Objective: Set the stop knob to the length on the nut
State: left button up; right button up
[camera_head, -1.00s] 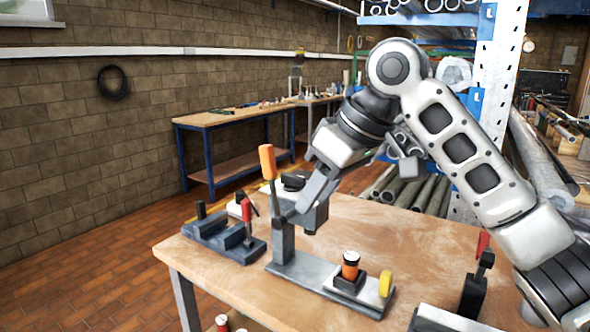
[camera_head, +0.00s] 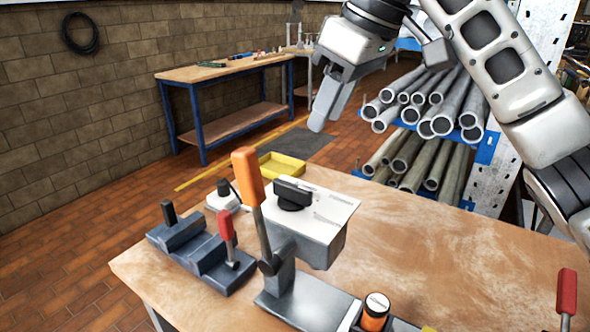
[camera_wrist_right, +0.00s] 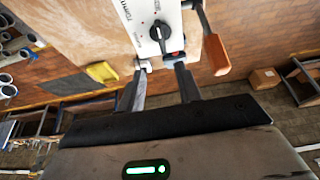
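The stop knob (camera_head: 293,193) is a black knob on the white sloped top of a grey box (camera_head: 320,243) on the bench. My right gripper (camera_head: 322,122) is above and beyond the box, apart from the knob. In the wrist view its two fingers (camera_wrist_right: 161,78) stand apart with nothing between them. I cannot make out a nut or a length mark on one. My left gripper is not in view.
An orange-handled lever (camera_head: 248,176) stands just in front of the box. A red-handled clamp fixture (camera_head: 205,250) is to its left. An orange cylinder (camera_head: 375,312) sits at the front. A yellow tray (camera_head: 283,166) lies behind. The bench's right half (camera_head: 450,255) is mostly clear.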

aim_at(293, 185)
jog(key=p+x, duration=0.1)
jog(key=x, duration=1.3)
jog(key=shift+s+a, duration=0.1)
grip_shut()
